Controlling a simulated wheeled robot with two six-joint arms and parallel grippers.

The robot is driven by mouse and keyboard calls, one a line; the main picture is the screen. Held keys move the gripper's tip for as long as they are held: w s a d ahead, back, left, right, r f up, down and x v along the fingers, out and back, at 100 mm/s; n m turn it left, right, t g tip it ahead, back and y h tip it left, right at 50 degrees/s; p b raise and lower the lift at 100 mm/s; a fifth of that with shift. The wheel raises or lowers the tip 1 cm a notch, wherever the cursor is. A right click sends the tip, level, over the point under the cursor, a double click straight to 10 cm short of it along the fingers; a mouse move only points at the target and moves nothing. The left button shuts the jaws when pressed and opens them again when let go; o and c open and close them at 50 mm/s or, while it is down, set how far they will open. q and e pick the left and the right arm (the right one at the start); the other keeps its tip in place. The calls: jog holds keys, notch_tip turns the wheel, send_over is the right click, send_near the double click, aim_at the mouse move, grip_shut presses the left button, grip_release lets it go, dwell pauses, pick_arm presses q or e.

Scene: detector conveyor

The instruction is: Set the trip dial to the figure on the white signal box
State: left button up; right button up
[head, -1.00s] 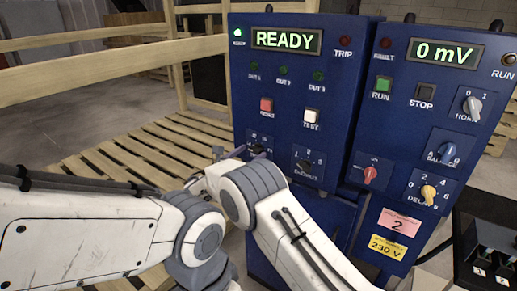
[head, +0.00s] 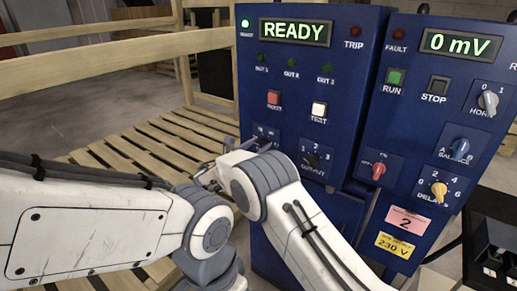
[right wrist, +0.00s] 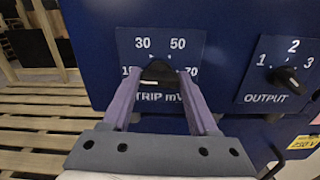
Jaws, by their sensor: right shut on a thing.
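The trip dial (right wrist: 158,73) is a black knob on the blue panel, labelled TRIP mV, with 30 and 50 above it, 70 at right and a partly covered figure at left. My right gripper (right wrist: 160,86) has its purple fingers on either side of the knob, shut on it. A white line shows on the knob's lower left; its exact setting is hard to tell. In the head view my right gripper (head: 252,145) is at the panel's lower left, mostly behind my arm. No white signal box is visible. My left gripper is out of view.
The panel's display (head: 294,32) reads READY. Beside the trip dial is the output knob (head: 312,160). The right-hand panel shows 0 mV (head: 460,45), with several knobs and a pink card (head: 408,221) marked 2. A wooden pallet (head: 130,150) lies at left.

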jog(key=m+b, duration=1)
jog(key=m, duration=0.1)
jog(key=m+b, duration=1.1)
jog(key=m, duration=0.1)
jog(key=m+b, duration=1.1)
jog(key=m, duration=0.1)
jog(key=shift+a+f, duration=0.2)
jog(key=shift+f, duration=0.15)
jog(key=shift+b, duration=0.3)
jog(key=o, duration=1.3)
jog(key=shift+o, duration=0.4)
jog(key=shift+r, duration=0.15)
jog(key=shift+d, duration=0.1)
